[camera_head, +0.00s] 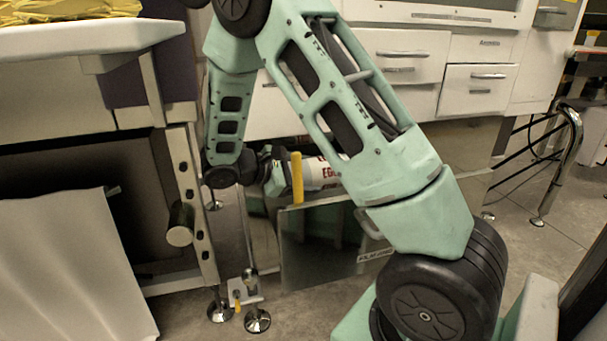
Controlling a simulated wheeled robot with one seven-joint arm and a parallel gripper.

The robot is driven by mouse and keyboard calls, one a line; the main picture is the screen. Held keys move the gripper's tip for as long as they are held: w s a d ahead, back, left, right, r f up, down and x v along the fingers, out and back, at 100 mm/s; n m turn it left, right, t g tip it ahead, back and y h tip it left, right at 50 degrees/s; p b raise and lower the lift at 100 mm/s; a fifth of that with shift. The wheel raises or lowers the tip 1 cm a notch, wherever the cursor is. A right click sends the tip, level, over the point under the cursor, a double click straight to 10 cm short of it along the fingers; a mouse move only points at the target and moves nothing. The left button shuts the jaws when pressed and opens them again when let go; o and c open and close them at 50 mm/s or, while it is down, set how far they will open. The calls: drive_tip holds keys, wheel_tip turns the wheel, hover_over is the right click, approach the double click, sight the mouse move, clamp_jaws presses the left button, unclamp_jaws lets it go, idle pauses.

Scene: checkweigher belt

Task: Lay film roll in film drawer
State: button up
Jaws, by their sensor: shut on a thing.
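The film roll (322,174) is a white cylinder with red lettering, lying roughly level; my forearm covers its right end. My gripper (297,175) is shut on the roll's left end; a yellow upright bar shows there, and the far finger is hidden. The film drawer (318,255) has a dark, glossy front with a label at its lower right, partly behind my arm. It appears pulled out below the cabinet. The roll shows just above the drawer's top edge; I cannot tell whether it touches the drawer.
White cabinet drawers (398,55) stand behind my arm. A machine frame with a slotted upright (190,200) and metal feet is close on the left. A white sheet (70,265) hangs at lower left. A bent chrome rail (573,150) stands at right, with open floor before it.

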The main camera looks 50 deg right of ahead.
drive_tip(key=shift+f+b, duration=2.2)
drive_tip(key=shift+f, duration=0.05)
drive_tip(key=shift+f+b, duration=0.65)
drive_tip(key=shift+f, duration=1.4)
drive_tip(key=o, duration=1.5)
wheel_tip(320, 180, up, 10)
drive_tip(key=p, duration=0.5)
drive_tip(key=shift+p, duration=0.4)
